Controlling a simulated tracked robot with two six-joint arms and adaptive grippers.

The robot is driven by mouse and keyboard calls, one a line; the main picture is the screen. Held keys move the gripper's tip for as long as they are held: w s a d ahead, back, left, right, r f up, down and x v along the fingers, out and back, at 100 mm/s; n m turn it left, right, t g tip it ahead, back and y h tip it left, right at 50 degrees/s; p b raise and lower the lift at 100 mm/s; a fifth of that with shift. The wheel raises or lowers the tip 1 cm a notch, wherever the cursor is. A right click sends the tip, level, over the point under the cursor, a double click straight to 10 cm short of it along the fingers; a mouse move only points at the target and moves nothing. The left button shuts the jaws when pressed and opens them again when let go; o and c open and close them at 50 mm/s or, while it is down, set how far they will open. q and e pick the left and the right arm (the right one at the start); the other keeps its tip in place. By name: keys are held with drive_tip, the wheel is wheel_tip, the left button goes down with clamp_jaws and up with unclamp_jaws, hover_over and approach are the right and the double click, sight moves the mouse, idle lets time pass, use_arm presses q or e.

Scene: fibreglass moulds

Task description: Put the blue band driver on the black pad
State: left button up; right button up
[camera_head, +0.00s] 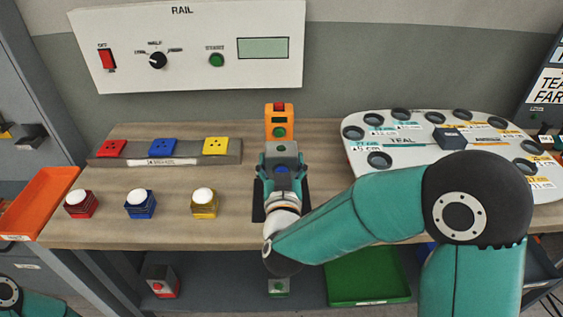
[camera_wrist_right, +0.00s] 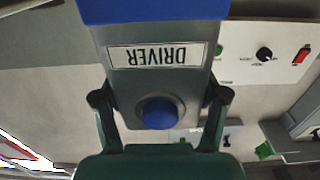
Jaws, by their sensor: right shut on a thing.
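My right gripper (camera_head: 283,180) is shut on the blue band driver (camera_head: 282,153), a grey tool body with a blue button. In the right wrist view the driver (camera_wrist_right: 160,82) shows a DRIVER label and a blue band at the picture's top edge. Gripper fingers (camera_wrist_right: 160,105) lie on both sides of it. The black pad (camera_head: 258,205) lies on the bench under the gripper and wrist, which hide most of it. I cannot tell whether the driver touches the pad. My left gripper is out of view.
An orange device (camera_head: 279,123) stands just behind the driver. A white tool board (camera_head: 405,160) with round holes lies to the right. Red, blue and yellow jars (camera_head: 204,204) stand to the left, before a grey rack (camera_head: 130,158). An orange tray (camera_head: 40,203) is at the far left.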

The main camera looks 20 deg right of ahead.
drive_tip(key=o, duration=1.6)
drive_tip(key=shift+r, duration=0.1)
drive_tip(key=b+v, duration=0.4)
drive_tip(key=v, duration=0.8)
drive_tip(key=shift+b, duration=0.35)
